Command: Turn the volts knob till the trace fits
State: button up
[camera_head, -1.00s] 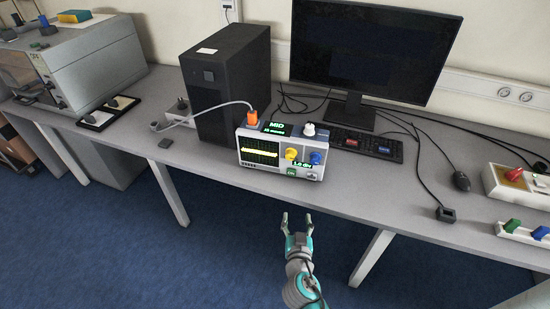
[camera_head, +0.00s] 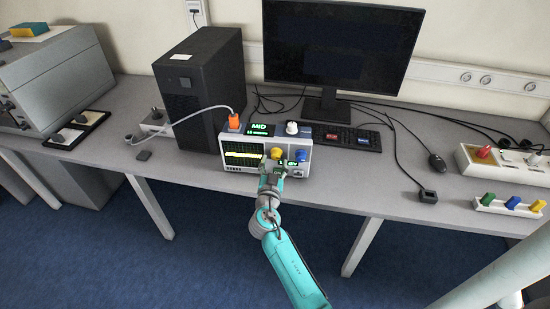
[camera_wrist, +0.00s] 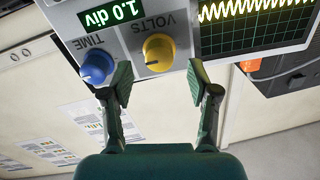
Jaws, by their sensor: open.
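The oscilloscope (camera_head: 306,168) stands near the table's front edge. Its yellow VOLTS knob (camera_wrist: 159,52) is in the middle of the wrist view, where the lettering is upside down. The blue TIME knob (camera_wrist: 97,67) is to its left. The green readout (camera_wrist: 112,13) says 1.0 div. The screen (camera_wrist: 250,30) shows a yellow wavy trace, cut off at the picture's top. My gripper (camera_wrist: 160,82) is open, its fingertips on either side of the VOLTS knob and a little short of it, with nothing between them. In the head view the yellow knob (camera_head: 277,152) is just above my gripper (camera_head: 272,166).
A black tower (camera_head: 197,90), monitor (camera_head: 340,45) and keyboard (camera_head: 350,137) stand behind.

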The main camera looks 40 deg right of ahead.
aim_at(275, 158)
jog(key=shift+x, duration=1.7)
grip_shut()
